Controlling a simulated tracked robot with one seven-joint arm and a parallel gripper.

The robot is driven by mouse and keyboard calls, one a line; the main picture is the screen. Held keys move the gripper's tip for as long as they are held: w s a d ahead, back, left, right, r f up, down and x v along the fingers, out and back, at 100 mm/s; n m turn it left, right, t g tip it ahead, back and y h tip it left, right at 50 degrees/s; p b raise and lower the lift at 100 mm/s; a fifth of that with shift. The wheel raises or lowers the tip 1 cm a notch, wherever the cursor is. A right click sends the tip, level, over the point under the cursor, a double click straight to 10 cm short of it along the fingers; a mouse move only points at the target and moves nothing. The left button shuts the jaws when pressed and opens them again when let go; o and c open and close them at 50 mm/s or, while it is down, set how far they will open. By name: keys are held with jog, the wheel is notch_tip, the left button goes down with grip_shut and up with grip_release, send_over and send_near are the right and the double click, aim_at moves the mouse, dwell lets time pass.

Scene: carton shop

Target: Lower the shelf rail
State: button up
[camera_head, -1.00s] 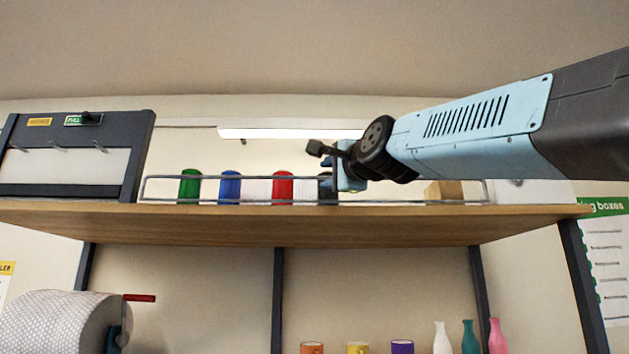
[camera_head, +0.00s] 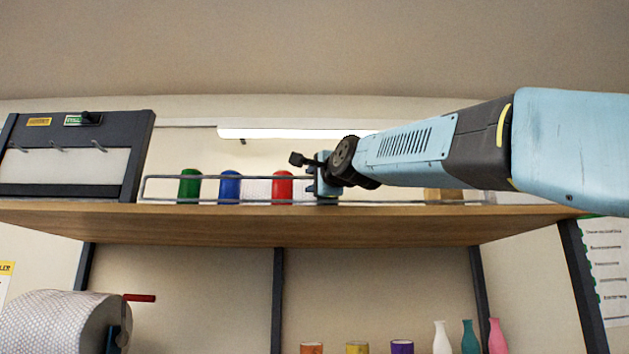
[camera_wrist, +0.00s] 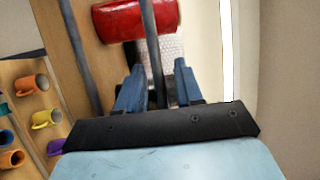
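The shelf rail (camera_head: 230,177) is a grey wire guard standing upright along the front edge of the high wooden shelf. Its right part is hidden behind my arm. My gripper (camera_head: 318,180) is at the rail's top bar, just right of the red cylinder (camera_head: 282,187). In the wrist view my gripper (camera_wrist: 157,88) has its two blue fingers apart, one on each side of the rail's top bar (camera_wrist: 151,50). Gaps show between the bar and both fingers. The lower bar (camera_wrist: 80,55) runs outside the left finger.
Green (camera_head: 189,186) and blue (camera_head: 230,187) cylinders stand behind the rail. A dark-framed panel (camera_head: 70,155) with hooks stands at the shelf's left. Mugs (camera_head: 357,348) and vases (camera_head: 441,338) are below the wooden shelf (camera_head: 270,222). A paper roll (camera_head: 62,325) is at lower left.

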jog(key=shift+c, duration=0.3)
grip_shut()
jog(key=shift+f, duration=0.1)
